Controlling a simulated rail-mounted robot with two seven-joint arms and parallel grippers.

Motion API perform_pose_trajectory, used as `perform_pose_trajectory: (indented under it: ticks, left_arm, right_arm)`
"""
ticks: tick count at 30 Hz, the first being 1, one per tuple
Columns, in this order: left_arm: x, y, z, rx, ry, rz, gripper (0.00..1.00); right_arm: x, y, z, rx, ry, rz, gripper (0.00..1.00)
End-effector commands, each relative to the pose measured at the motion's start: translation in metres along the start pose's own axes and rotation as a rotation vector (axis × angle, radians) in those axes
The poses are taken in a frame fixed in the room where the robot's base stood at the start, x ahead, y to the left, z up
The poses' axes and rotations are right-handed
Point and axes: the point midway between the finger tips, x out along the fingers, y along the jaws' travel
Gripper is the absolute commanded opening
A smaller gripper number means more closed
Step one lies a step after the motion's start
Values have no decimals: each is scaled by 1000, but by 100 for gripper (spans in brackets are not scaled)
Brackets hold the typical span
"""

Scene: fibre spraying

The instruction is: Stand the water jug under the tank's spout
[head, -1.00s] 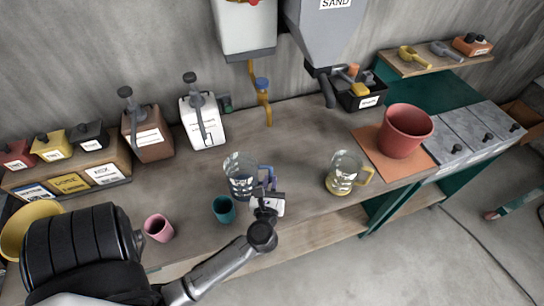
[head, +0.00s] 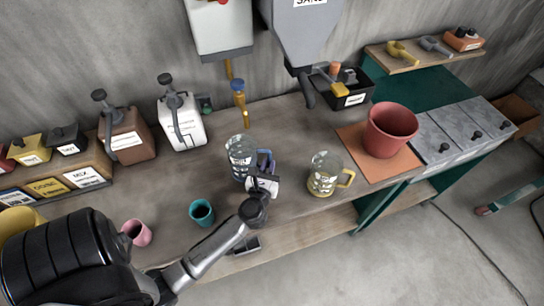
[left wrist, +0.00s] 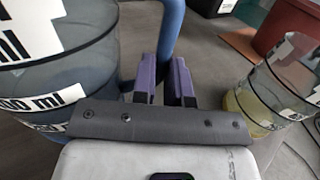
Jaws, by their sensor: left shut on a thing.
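The clear water jug (head: 239,158) has white markings and a blue handle. It is upright, with its base on or just above the worktop; I cannot tell which. My left gripper (head: 264,165) is shut on the handle from the right side. In the left wrist view, the purple fingers (left wrist: 165,82) flank the blue handle (left wrist: 171,40), with the jug body (left wrist: 45,85) close at left. The white tank (head: 220,27) hangs on the wall. Its yellow spout (head: 242,108) with a blue knob ends behind and above the jug. My right gripper is not in view.
A yellow-handled jug (head: 323,174) stands to the right of my left gripper. A teal cup (head: 201,212) and a pink cup (head: 137,232) are at front left. A white canister (head: 182,122) stands behind left. A red pot (head: 389,130) sits on an orange mat (head: 354,138) at right.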

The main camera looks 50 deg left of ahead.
Motion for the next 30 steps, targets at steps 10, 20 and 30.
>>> perform_pose_trajectory:
  ticks: [10,20,30]
  left_arm:
    - [54,0,0,0,-1,0,0]
    - [59,0,-25,4,1,1,0]
    - [58,0,-35,0,-1,1,0]
  right_arm:
    - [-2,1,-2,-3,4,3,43]
    - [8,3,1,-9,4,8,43]
    - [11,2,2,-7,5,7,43]
